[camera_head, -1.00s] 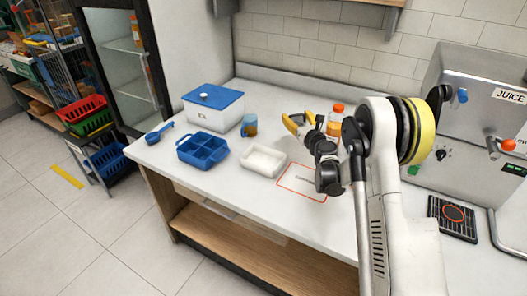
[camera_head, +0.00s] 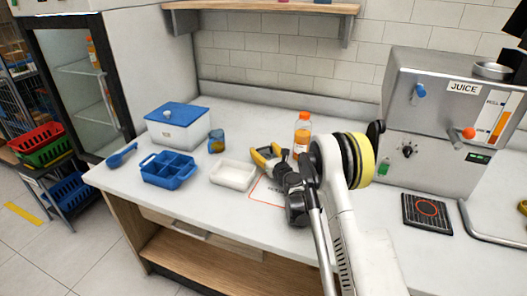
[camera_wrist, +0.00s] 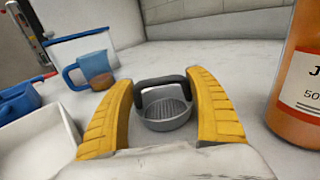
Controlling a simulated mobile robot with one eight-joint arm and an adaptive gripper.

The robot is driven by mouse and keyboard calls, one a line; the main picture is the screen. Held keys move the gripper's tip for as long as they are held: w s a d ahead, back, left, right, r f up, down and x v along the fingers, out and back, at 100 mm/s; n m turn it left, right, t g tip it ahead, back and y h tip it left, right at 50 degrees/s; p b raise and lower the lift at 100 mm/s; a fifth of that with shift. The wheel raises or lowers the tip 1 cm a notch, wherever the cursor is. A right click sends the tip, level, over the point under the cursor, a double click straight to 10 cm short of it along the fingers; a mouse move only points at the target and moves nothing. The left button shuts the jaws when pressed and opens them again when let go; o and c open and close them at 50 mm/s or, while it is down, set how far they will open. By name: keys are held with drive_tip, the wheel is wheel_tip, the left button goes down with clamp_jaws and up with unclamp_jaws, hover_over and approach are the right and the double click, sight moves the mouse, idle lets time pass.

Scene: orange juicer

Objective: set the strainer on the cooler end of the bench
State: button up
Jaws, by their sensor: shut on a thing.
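The strainer (camera_wrist: 166,112) is a small grey mesh basket with a dark arched handle, seen in the wrist view between my yellow fingers. My gripper (camera_wrist: 160,80) is shut on it at the handle. Whether the basket touches the bench or hangs just above it, I cannot tell. In the head view my gripper (camera_head: 267,153) is over the middle of the bench, left of the orange bottle, and the strainer is not made out there. The cooler (camera_head: 180,128), a white box with a blue lid, stands at the bench's (camera_head: 112,178) left end.
A blue cup (camera_head: 216,142), a blue divided tray (camera_head: 168,170), a blue scoop (camera_head: 121,156) and a white tray (camera_head: 233,175) lie between my gripper and the left end. The orange bottle (camera_head: 302,135) stands close right of my gripper. The juice machine (camera_head: 440,120) is at right.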

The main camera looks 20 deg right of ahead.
drive_tip(key=shift+f, duration=0.15)
drive_tip(key=o, duration=1.1)
drive_tip(key=shift+c, duration=0.2)
